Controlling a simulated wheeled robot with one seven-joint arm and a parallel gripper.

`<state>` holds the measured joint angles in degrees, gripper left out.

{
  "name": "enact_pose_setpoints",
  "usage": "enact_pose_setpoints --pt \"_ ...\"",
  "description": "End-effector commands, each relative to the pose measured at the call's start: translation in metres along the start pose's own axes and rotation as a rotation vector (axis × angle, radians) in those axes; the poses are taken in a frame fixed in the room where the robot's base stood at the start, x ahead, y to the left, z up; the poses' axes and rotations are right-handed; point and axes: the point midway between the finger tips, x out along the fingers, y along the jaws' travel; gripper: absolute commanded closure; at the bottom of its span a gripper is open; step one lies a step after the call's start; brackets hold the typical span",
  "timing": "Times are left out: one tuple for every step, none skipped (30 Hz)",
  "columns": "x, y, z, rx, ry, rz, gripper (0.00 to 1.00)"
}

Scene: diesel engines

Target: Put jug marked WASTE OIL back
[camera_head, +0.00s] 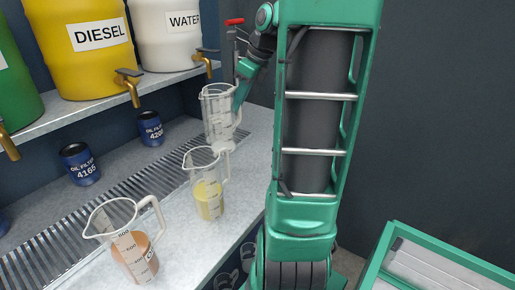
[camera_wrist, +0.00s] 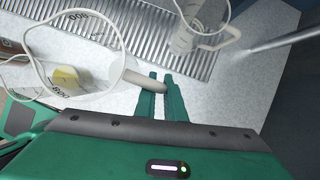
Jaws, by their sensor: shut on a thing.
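My gripper (camera_head: 238,98) is at the back jug, and its jaws (camera_wrist: 161,80) are shut on that jug's handle (camera_wrist: 145,85). The held clear jug (camera_head: 214,100) looks empty and is raised above the counter. In the wrist view its rim (camera_wrist: 119,30) fills the left side. A jug with yellow liquid (camera_head: 208,198) stands on the counter just in front of it. A jug with brownish liquid (camera_head: 140,258) stands nearest. Another clear jug (camera_wrist: 187,38) shows beyond the held one, largely hidden in the head view. No WASTE OIL marking is readable on any jug.
A shelf above holds a yellow DIESEL container (camera_head: 85,55), a white WATER container (camera_head: 168,40) and a green one (camera_head: 18,95), with brass taps projecting. Oil filters (camera_head: 80,165) (camera_head: 151,129) stand behind the drain grate (camera_head: 95,205). A green-framed bin (camera_head: 450,265) is at lower right.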

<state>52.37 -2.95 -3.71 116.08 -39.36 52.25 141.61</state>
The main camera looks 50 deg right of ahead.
Motion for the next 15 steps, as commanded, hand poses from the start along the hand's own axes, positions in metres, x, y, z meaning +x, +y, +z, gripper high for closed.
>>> enact_pose_setpoints --pt "0.002 -0.007 -0.009 0.007 0.001 0.0 1.0" --pt "0.004 -0.011 -0.014 0.007 0.001 0.0 1.0" --pt "0.006 -0.017 -0.021 0.009 0.001 0.001 1.0" --pt "0.008 -0.021 -0.026 0.008 0.001 0.001 1.0" --pt "0.009 -0.025 -0.032 0.009 0.001 0.001 1.0" --pt "0.011 -0.031 -0.039 0.008 0.001 0.001 1.0" --pt "0.013 -0.035 -0.044 0.008 0.001 0.001 1.0" --pt "0.014 -0.039 -0.05 0.008 0.001 0.0 1.0" --pt "0.017 -0.045 -0.057 0.008 0.0 0.001 1.0" --pt "0.018 -0.049 -0.061 0.008 0.001 0.001 1.0" --pt "0.019 -0.053 -0.066 0.008 0.001 0.0 1.0" --pt "0.021 -0.057 -0.072 0.006 0.001 0.001 1.0" --pt "0.023 -0.061 -0.077 0.007 0.001 0.001 1.0" --pt "0.024 -0.064 -0.08 0.006 0.001 0.001 1.0" --pt "0.025 -0.067 -0.084 0.005 0.001 0.001 1.0"
